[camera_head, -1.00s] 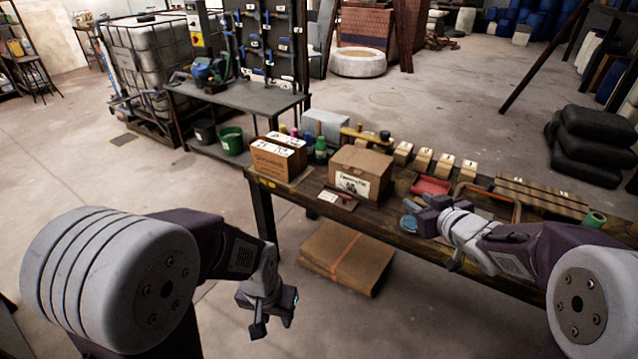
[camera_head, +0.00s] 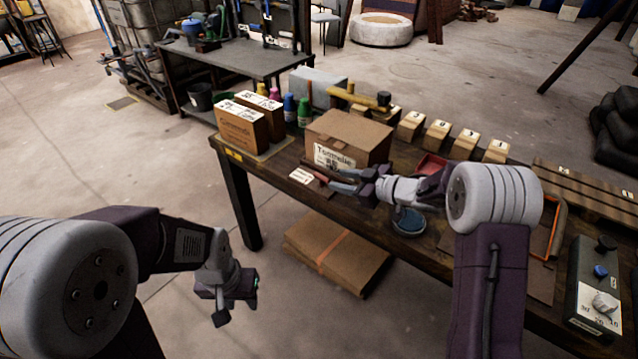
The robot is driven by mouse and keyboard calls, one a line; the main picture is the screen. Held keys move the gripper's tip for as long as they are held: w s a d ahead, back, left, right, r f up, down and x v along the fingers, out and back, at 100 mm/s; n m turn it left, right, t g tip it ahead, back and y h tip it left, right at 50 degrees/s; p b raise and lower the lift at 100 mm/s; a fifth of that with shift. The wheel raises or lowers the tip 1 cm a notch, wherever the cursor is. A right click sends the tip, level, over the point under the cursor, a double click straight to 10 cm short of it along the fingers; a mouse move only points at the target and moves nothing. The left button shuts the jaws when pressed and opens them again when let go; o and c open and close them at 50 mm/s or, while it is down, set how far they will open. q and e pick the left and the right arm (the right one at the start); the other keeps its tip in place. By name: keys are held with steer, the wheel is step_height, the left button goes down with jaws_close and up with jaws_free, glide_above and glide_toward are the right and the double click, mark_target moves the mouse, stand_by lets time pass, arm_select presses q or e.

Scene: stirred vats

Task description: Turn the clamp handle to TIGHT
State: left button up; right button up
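A dark reddish-brown bar (camera_head: 314,171) lies beside a small white label (camera_head: 302,176) at the table's front edge, before a cardboard box; this may be the clamp handle, but the label is too small to read. My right gripper (camera_head: 334,180) is open, its two grey fingers pointing left just right of the bar; I cannot tell whether they touch it. A yellow bar with a black knob (camera_head: 383,98) stands behind the box. My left gripper (camera_head: 234,306) hangs low in front of the table, apparently open and empty.
The labelled cardboard box (camera_head: 350,137) stands close behind my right gripper. A blue round dish (camera_head: 408,222) lies below its wrist. A control box with knobs (camera_head: 596,290) is at the right. Numbered wooden blocks (camera_head: 437,134) line the table's back.

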mark_target(325, 178)
arm_select(q)
steer(key=shift+w+f, duration=0.1)
steer(key=shift+f, duration=0.2)
arm_select(e)
steer(key=shift+w+d+f, duration=0.1)
steer(key=shift+f, duration=0.25)
